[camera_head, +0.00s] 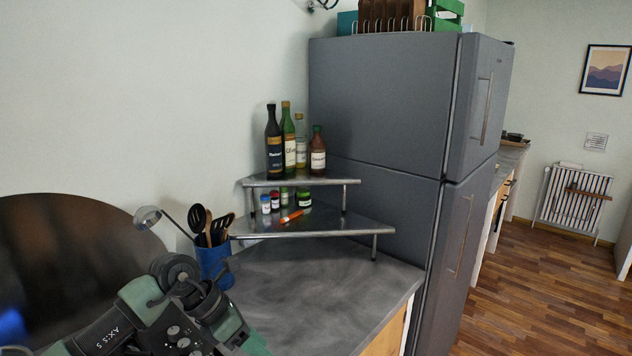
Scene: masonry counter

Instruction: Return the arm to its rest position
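One of my arms, grey-green and black with the lettering "AXIS 5", reaches into the bottom left of the head view, over the grey counter (330,285). Its joints and links show, but I can make out no gripper fingers on it. No other arm shows that I can identify. Neither gripper is visible, so I cannot see whether anything is held.
A blue utensil holder (214,266) with dark utensils stands close to my arm. Behind it is a two-tier metal shelf (345,228) with bottles (289,140) and small jars. A grey fridge (385,110) stands to the right. The counter's front right is clear.

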